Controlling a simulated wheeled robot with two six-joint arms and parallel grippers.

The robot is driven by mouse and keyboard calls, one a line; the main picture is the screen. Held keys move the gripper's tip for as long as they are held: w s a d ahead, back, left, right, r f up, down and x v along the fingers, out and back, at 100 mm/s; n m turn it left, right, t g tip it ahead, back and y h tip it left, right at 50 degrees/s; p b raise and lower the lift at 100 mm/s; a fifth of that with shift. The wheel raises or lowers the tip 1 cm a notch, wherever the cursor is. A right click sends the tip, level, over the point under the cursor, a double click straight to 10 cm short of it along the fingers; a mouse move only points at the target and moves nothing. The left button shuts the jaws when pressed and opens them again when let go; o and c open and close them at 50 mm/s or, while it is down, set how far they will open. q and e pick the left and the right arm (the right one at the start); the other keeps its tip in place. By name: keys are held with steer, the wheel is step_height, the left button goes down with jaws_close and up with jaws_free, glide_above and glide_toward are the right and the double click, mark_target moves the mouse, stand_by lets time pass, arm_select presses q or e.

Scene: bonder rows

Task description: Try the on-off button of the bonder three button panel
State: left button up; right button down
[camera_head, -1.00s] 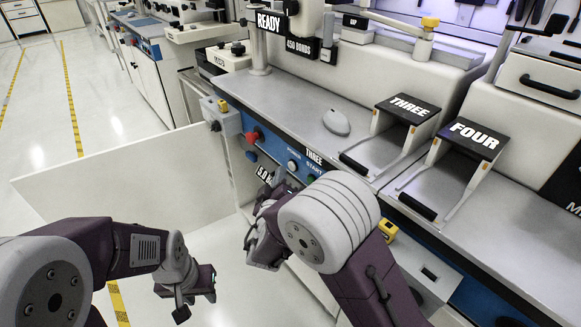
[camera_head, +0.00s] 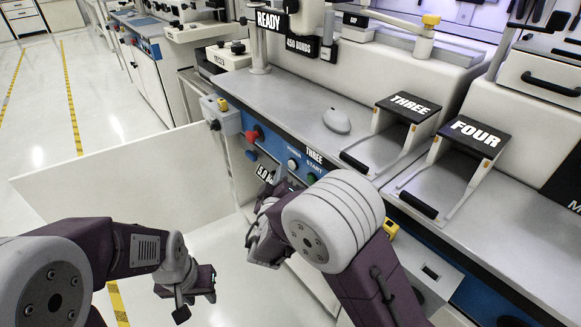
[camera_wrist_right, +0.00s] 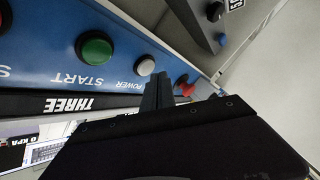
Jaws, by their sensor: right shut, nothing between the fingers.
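The bonder panel is a blue strip (camera_wrist_right: 120,58) with the THREE label beside it. The pale round POWER button (camera_head: 292,164) shows in the right wrist view (camera_wrist_right: 146,65) between the green START button (camera_wrist_right: 94,50) and a red knob (camera_wrist_right: 184,85). START also shows in the head view (camera_head: 311,178). My right gripper (camera_wrist_right: 158,86) is shut and empty, its dark fingertips close beside the POWER button; contact cannot be told. In the head view my right arm partly hides its gripper. My left gripper (camera_head: 208,281) hangs low, away from the panel; its jaw state is unclear.
A grey box (camera_head: 222,117) projects at the bench's left end, near a red knob (camera_head: 253,136). A white low panel (camera_head: 120,175) stands left of the bench. A grey mouse (camera_head: 336,121) and stands marked THREE (camera_head: 408,108) and FOUR (camera_head: 474,137) are on the benchtop.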

steer(key=shift+w+d, duration=0.15)
steer(key=shift+d, duration=0.05)
steer(key=shift+w+d+b, duration=0.25)
steer(key=shift+d+b, duration=0.1)
steer(key=shift+b, duration=0.35)
stand_by(0.4)
stand_by(0.4)
steer(key=shift+s+a+b, duration=0.45)
steer(key=shift+s+a, duration=0.05)
steer(key=shift+a, duration=0.2)
steer(key=s+a, duration=0.1)
steer(key=s+a+b, duration=0.1)
steer(key=a, duration=0.2)
steer(key=shift+s+a+b, duration=0.1)
steer(key=shift+s+b, duration=0.2)
steer(key=shift+s, duration=0.1)
steer(key=shift+f, duration=0.1)
